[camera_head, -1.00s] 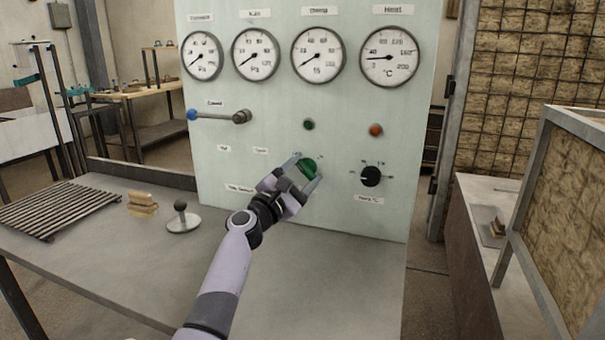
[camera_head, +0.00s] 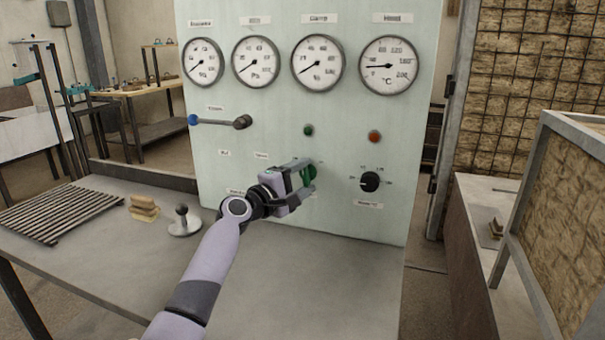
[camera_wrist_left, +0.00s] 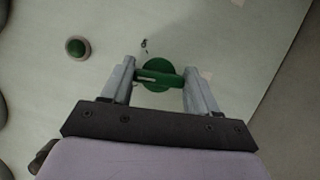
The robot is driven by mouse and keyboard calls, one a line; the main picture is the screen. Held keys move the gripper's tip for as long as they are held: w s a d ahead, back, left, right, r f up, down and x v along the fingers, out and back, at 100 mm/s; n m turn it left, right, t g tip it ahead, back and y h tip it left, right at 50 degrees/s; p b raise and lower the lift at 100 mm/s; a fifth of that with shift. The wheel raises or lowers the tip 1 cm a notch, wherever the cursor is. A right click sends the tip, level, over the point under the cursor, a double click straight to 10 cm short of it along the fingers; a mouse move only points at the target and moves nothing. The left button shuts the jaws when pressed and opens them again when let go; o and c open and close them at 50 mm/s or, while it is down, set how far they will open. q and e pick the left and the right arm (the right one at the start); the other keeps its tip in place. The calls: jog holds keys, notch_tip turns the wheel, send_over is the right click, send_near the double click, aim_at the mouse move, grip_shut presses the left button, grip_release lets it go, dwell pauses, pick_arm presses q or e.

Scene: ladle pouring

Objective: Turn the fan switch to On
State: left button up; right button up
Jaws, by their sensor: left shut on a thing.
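The fan switch is a green rotary knob (camera_head: 308,172) on the lower middle of the pale green control panel (camera_head: 340,225). My left gripper (camera_head: 303,175) is at the knob, its fingers on either side of the knob's grip bar and shut on it. In the left wrist view the green knob (camera_wrist_left: 157,86) lies between the two grey fingers of my left gripper (camera_wrist_left: 160,80), with its bar spanning from finger to finger. The small labels around the knob are partly hidden or too blurred to read. My right gripper does not show.
A black heat knob (camera_head: 370,182) is right of the green one. A green button (camera_head: 308,130) and an orange button (camera_head: 375,136) are above. A lever (camera_head: 220,122) is at left, below the gauges. A weight-like knob on a disc (camera_head: 184,222) stands on the table (camera_head: 110,240).

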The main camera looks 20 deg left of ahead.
pick_arm(q)
jog(key=shift+r+m+g+p, duration=0.15)
jog(key=shift+m+g+p, duration=0.35)
jog(key=shift+m, duration=0.5)
jog(key=shift+m+y+p, duration=0.3)
jog(key=shift+m+p, duration=0.45)
jog(key=shift+m, duration=0.05)
jog(key=shift+r+m+g+y+p, duration=0.1)
jog(key=shift+m+g+y+p, duration=0.35)
jog(key=shift+m+p, duration=0.75)
jog(key=shift+m+g+y+p, duration=0.25)
jog(key=shift+m+g+p, duration=0.2)
jog(key=shift+m+p, duration=0.55)
jog(key=shift+f+m+y+p, duration=0.2)
jog(key=shift+m+y+p, duration=0.35)
jog(key=shift+p, duration=0.6)
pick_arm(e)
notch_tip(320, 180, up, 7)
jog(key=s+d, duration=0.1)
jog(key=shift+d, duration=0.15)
pick_arm(q)
jog(key=o, duration=1.1)
jog(key=shift+c, duration=0.2)
